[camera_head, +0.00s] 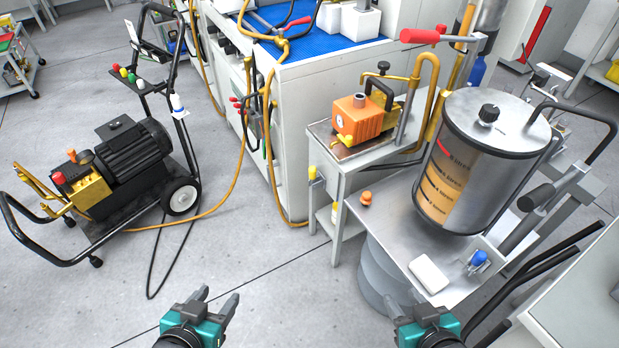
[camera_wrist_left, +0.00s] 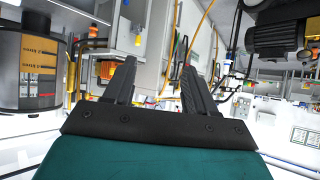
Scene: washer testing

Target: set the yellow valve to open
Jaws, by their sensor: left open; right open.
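A small yellow valve handle (camera_head: 312,172) sits on the left side of the small steel stand that carries an orange pump. Its exact turn position is too small to tell. A small yellow part, possibly the same handle, shows in the left wrist view (camera_wrist_left: 138,40). My left gripper (camera_head: 217,297) is open and empty at the bottom of the head view, to the lower left of the valve and apart from it. Its fingers also show in the left wrist view (camera_wrist_left: 158,68). My right gripper (camera_head: 405,298) is open and empty, in front of the steel table.
The orange pump (camera_head: 357,119) stands beside a steel tank (camera_head: 478,165). The tank's table holds an orange knob (camera_head: 366,199), a blue valve (camera_head: 479,259) and a white block (camera_head: 429,273). A wheeled pressure washer (camera_head: 130,155) stands left; its hose crosses the floor. Open floor (camera_head: 270,275) lies between.

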